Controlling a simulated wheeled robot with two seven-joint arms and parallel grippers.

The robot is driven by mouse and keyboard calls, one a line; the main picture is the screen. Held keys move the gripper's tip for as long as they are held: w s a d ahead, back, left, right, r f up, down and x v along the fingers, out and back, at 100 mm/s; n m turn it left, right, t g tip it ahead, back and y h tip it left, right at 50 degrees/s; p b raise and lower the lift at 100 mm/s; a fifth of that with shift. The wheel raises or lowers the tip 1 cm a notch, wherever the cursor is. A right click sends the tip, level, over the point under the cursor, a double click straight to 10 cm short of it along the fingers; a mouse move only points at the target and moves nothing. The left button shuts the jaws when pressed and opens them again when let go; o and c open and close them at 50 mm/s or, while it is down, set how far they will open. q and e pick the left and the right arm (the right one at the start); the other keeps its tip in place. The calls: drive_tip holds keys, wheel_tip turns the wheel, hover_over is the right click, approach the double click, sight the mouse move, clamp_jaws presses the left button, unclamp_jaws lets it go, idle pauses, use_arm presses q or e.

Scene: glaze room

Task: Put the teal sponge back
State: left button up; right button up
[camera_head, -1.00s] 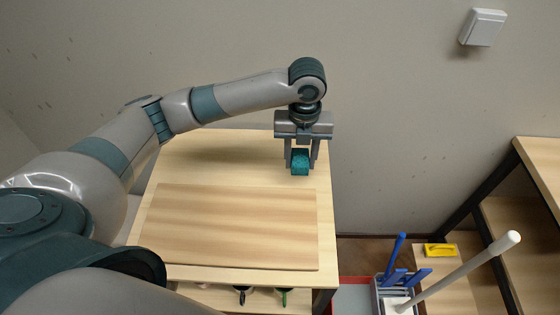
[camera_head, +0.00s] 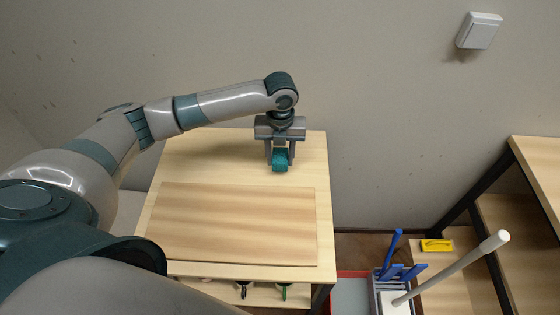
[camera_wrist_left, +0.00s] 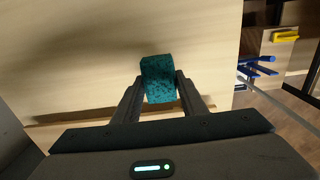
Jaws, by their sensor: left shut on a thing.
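The teal sponge (camera_head: 280,161) is a small speckled block between the fingers of my left gripper (camera_head: 280,155), over the back part of the light wooden table (camera_head: 215,150). The left gripper points down and is shut on the sponge. In the left wrist view the sponge (camera_wrist_left: 159,80) sticks out past the tips of the fingers (camera_wrist_left: 160,98). I cannot tell whether the sponge touches the tabletop. My right gripper is not in view.
A wide wooden board (camera_head: 235,225) covers the front of the table. Tools with dark and green handles (camera_head: 283,290) lie on a shelf below. To the right are a grey caddy with blue handles (camera_head: 390,270), a pale pole (camera_head: 455,265), a yellow object (camera_head: 437,245) and wooden shelving (camera_head: 540,170).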

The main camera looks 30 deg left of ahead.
sight(280, 163)
use_arm(q)
wheel_tip(280, 163, down, 3)
drive_tip(key=shift+r+p, duration=0.15)
drive_tip(key=shift+p, duration=0.45)
drive_tip(key=shift+f, duration=0.25)
drive_tip(key=o, duration=1)
drive_tip(key=shift+r, duration=0.2)
